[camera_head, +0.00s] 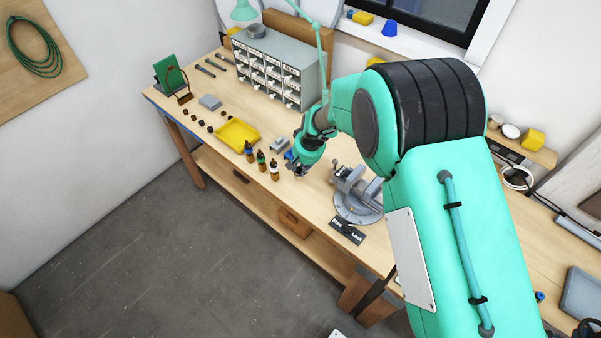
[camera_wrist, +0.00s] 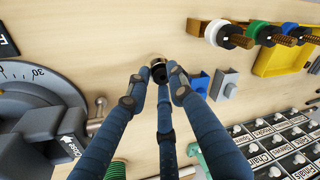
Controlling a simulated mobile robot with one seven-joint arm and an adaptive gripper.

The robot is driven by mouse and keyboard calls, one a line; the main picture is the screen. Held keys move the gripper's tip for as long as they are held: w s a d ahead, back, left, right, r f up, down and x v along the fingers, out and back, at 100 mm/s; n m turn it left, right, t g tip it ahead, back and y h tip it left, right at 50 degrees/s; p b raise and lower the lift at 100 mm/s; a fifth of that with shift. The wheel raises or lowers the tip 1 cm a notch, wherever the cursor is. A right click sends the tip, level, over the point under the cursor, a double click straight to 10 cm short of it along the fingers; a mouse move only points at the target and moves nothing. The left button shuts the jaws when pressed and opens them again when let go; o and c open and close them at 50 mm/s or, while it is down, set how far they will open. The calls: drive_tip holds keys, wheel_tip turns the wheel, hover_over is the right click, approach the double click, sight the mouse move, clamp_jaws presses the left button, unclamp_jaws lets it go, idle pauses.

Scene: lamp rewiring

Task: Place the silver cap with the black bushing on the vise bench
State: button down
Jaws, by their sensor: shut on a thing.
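The silver cap with the black bushing (camera_wrist: 157,70) is between my gripper's fingertips (camera_wrist: 158,80) in the wrist view. A bright metal rim shows above its dark middle. The grey vise (camera_head: 355,190) stands on the bench to the right of my gripper, on a round graduated base that also shows in the wrist view (camera_wrist: 28,92).
A labelled drawer cabinet (camera_head: 278,68) is behind. A black sign (camera_head: 347,231) lies before the vise. Bare wooden bench top (camera_head: 315,203) shows near the front edge.

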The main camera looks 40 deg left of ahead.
sight(300, 171)
drive_tip(key=shift+f, duration=1.65)
drive_tip(key=shift+f, duration=0.15)
drive_tip(key=c, duration=1.5)
unclamp_jaws()
drive_tip(key=shift+r, duration=0.6)
drive_tip(key=v, duration=1.1)
drive_tip(key=shift+d, duration=0.15)
drive_tip(key=shift+r, duration=0.1)
